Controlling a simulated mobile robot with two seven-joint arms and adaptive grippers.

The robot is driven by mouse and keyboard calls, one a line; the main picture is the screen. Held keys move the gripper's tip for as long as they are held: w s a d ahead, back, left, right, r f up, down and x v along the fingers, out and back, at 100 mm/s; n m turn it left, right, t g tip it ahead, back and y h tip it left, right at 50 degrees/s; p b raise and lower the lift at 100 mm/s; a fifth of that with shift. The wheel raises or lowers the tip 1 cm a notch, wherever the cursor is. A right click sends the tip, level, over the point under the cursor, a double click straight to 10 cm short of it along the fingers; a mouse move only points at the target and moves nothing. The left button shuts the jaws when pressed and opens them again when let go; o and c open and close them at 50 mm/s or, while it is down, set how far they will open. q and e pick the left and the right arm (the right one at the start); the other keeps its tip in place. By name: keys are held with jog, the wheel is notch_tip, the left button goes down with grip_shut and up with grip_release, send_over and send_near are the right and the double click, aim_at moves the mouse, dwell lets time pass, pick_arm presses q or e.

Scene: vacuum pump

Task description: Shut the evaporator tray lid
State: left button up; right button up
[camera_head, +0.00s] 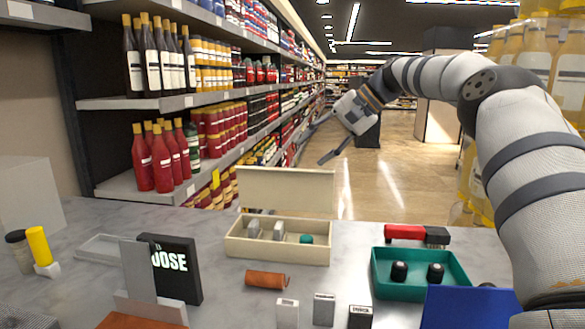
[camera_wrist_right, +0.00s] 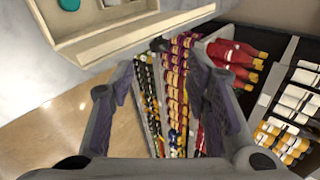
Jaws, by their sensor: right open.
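The evaporator tray appears to be the cream open box (camera_head: 245,251) on the grey counter. Its cream lid (camera_head: 286,190) stands raised, roughly upright, along the back edge. Inside are a few grey pieces (camera_head: 254,228) and a green round piece (camera_head: 306,239). My right gripper (camera_head: 318,143) is open and empty, beyond the raised lid and above it, apart from it. In the right wrist view the open fingers (camera_wrist_right: 160,67) point toward the lid's edge (camera_wrist_right: 140,36), with part of the tray (camera_wrist_right: 62,32) behind it. My left gripper is not in view.
A green tray (camera_head: 385,287) with black knobs stands to the right, near a red and black item (camera_head: 416,234). An orange-brown roll (camera_head: 266,280) lies in front. Store shelves (camera_head: 160,103) rise beyond the counter on the left.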

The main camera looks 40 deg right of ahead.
aim_at(292, 169)
jog(key=x, duration=0.8)
jog(key=shift+w+a+f+b, duration=0.1)
jog(key=shift+w+f+b, duration=0.2)
jog(key=shift+b, duration=0.1)
grip_shut()
